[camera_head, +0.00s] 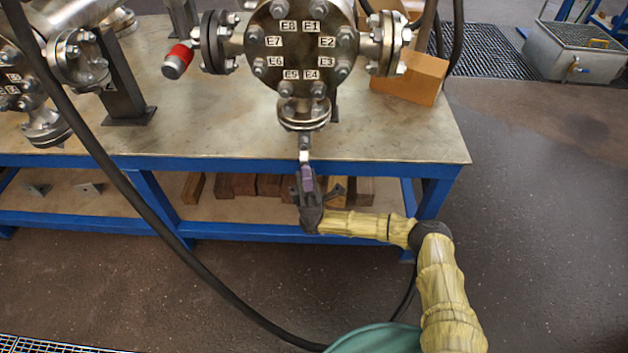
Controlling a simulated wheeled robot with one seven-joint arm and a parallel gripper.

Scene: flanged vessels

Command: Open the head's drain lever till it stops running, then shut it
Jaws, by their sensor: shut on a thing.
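The vessel head (302,42) is a round steel cover with bolts and tags E1 to E8, standing over the bench. Below it a flanged bottom outlet (304,112) points down, with a small pale fitting (304,142) under it. The drain lever (307,180) shows as a purple piece hanging below that fitting at the bench's front edge. My gripper (306,178) is dark and reaches up from below, shut on the lever. Its fingers hide part of the lever, so its exact angle is hard to tell. I see no running liquid at the outlet.
The steel-topped bench (200,140) has a blue frame and wooden blocks (245,186) on its lower shelf. A red-capped fitting (177,62) sits left of the head. A cardboard box (410,80) stands right. A black hose (110,175) crosses the left foreground.

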